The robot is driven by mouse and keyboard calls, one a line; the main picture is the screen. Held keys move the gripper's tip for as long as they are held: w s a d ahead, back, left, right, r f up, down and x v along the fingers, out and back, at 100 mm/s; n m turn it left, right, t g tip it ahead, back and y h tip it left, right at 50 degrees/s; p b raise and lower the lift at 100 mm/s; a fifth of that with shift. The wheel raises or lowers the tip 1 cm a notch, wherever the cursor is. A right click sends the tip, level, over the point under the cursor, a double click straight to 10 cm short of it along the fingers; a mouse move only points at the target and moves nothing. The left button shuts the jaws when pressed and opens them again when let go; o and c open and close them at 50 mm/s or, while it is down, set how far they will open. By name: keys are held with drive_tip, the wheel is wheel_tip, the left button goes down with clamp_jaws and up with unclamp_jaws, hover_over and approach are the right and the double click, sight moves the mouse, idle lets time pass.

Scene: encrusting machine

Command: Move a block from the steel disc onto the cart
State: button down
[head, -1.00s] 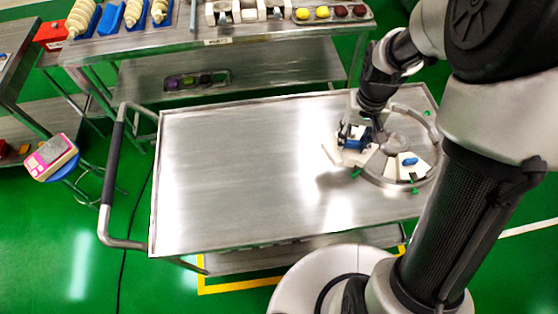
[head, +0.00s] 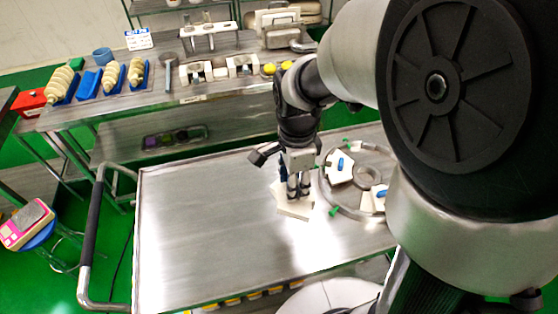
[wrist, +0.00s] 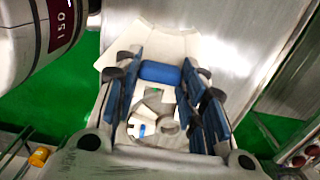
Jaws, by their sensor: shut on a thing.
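My gripper (head: 297,190) is shut on a white wedge-shaped block (head: 293,209), and its blue pads grip the block's blue handle (wrist: 160,72) in the wrist view. The block is left of the steel disc (head: 335,204), clear of its ring, over the bare top of the cart (head: 190,225). I cannot tell whether it touches the cart top or hangs just above it. Two other white blocks with blue handles sit on the disc, one at the back left (head: 338,172) and one at the front right (head: 374,199), partly hidden by my arm.
The cart top left of the block is bare, with a raised rim and a dark handle (head: 92,220) at its left end. Green pegs (head: 334,211) stand around the disc. A steel bench (head: 170,97) with trays and tools stands behind. A pink scale (head: 25,224) is at far left.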

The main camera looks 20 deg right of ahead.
wheel_tip(320, 180, down, 19)
drive_tip(key=b, duration=0.6)
drive_tip(key=shift+r, duration=0.15)
drive_tip(key=shift+r, duration=0.1)
drive_tip(key=c, duration=1.5)
unclamp_jaws()
drive_tip(key=shift+f, duration=0.25)
drive_tip(key=o, duration=0.5)
drive_tip(key=shift+r, duration=0.1)
